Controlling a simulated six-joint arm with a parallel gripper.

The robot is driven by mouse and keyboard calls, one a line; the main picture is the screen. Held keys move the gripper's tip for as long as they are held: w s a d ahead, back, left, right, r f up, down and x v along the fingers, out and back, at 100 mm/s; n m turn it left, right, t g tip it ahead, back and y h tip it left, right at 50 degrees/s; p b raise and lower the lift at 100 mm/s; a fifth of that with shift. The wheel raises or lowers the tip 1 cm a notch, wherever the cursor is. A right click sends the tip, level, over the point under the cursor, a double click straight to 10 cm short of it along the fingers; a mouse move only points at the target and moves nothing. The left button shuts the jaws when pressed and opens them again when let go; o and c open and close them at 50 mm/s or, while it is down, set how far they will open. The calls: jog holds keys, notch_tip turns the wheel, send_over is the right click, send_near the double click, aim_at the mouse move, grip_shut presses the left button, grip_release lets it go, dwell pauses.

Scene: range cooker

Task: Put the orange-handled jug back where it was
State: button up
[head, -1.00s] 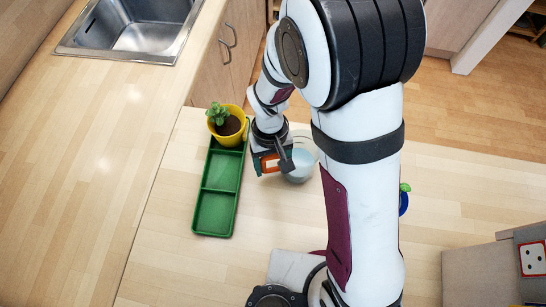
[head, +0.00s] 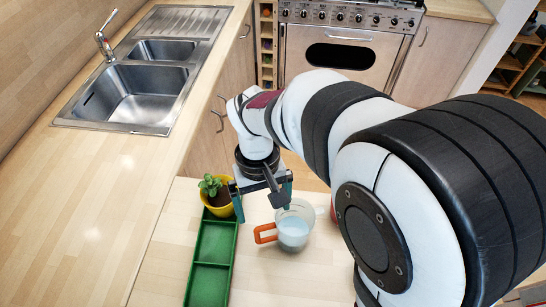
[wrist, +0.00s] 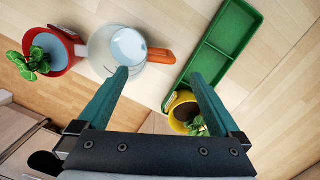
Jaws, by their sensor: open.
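The clear jug (head: 294,232) with pale blue liquid stands upright on the light wooden worktop, to the right of the green tray. Its orange handle (head: 266,233) points left, toward the tray. In the wrist view the jug (wrist: 112,42) is upper left of centre and its handle (wrist: 160,55) lies beyond the gap between my fingertips. My gripper (head: 264,212) is open and empty, with its fingers apart from the handle. Both teal fingers show in the wrist view (wrist: 158,74).
The green tray (head: 211,249) has a yellow pot (head: 217,203) with a plant at its far end. A red pot (wrist: 60,52) with a plant stands beside the jug, mostly hidden by my arm in the head view. A sink (head: 140,90) is at upper left.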

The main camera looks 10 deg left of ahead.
jog(key=s+d+r+m+y, duration=0.1)
jog(key=s+d+r+m, duration=0.2)
jog(key=s+d+m, duration=0.2)
jog(key=s+d+r+m+t+y, duration=0.1)
jog(key=s+d+r+m, duration=0.1)
jog(key=s+d+m, duration=0.3)
jog(key=s+d, duration=0.2)
jog(key=s, duration=0.1)
jog(key=shift+s+d+r+m, duration=0.2)
jog(key=shift+r+m, duration=0.2)
